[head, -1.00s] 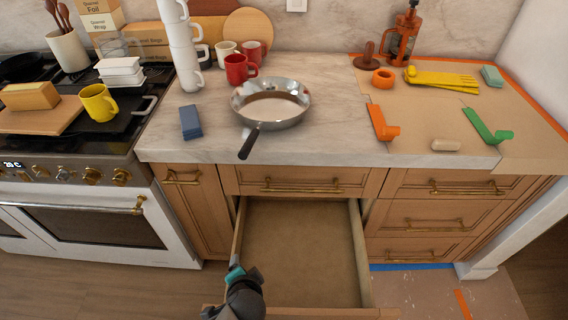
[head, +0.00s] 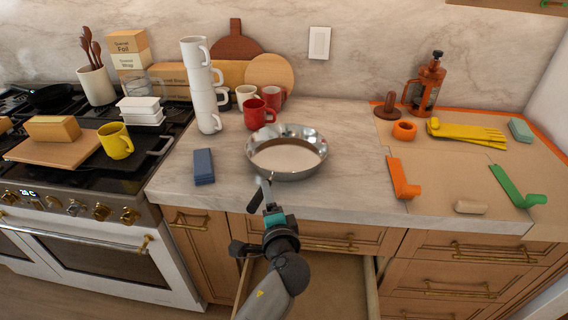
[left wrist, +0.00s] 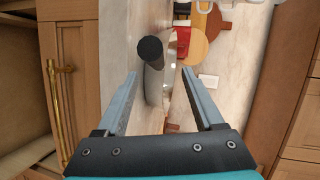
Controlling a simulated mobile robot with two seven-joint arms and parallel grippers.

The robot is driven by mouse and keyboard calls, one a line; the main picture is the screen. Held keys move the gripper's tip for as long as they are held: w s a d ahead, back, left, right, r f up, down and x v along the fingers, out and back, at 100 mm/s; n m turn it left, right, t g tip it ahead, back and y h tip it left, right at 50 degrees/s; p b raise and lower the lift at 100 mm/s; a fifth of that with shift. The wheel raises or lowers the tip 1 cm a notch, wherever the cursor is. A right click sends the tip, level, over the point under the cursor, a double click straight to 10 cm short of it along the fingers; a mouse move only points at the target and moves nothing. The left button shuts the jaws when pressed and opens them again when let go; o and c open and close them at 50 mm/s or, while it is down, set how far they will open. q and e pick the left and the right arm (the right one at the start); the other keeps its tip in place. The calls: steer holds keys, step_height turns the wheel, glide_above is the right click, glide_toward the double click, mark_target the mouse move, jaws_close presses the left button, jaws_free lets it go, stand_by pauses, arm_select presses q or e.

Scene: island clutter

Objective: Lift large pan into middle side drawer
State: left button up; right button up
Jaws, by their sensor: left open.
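The large pan (head: 286,155) is a shiny metal pan resting on the marble counter near its front edge, with its dark handle pointing towards me. My left gripper (head: 259,196) is open at the handle, above the counter's front edge. In the left wrist view the black handle end (left wrist: 150,50) shows between the spread fingers of my left gripper (left wrist: 159,73), not clasped, with the pan's side beyond it. The wooden drawer (head: 330,285) below the counter is pulled open and looks empty; my left arm hides part of it. My right gripper is not in view.
A blue block (head: 203,166) lies left of the pan. A red mug (head: 258,114) and a stack of white mugs (head: 203,90) stand behind it. Orange and green tools lie to the right. The stove (head: 90,180) is at the left.

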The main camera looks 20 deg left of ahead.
arm_select(q)
steer(key=b+x, duration=0.1)
steer(key=x, duration=0.1)
steer(key=b+x, duration=0.1)
steer(key=x, duration=0.3)
steer(key=shift+w+f+b, duration=0.25)
steer(key=shift+f+b, duration=0.15)
steer(key=shift+w+a, duration=0.3)
steer(key=shift+w, duration=0.2)
jaws_close()
stand_by(0.7)
steer(key=shift+w+r, duration=0.1)
steer(key=shift+r, duration=0.15)
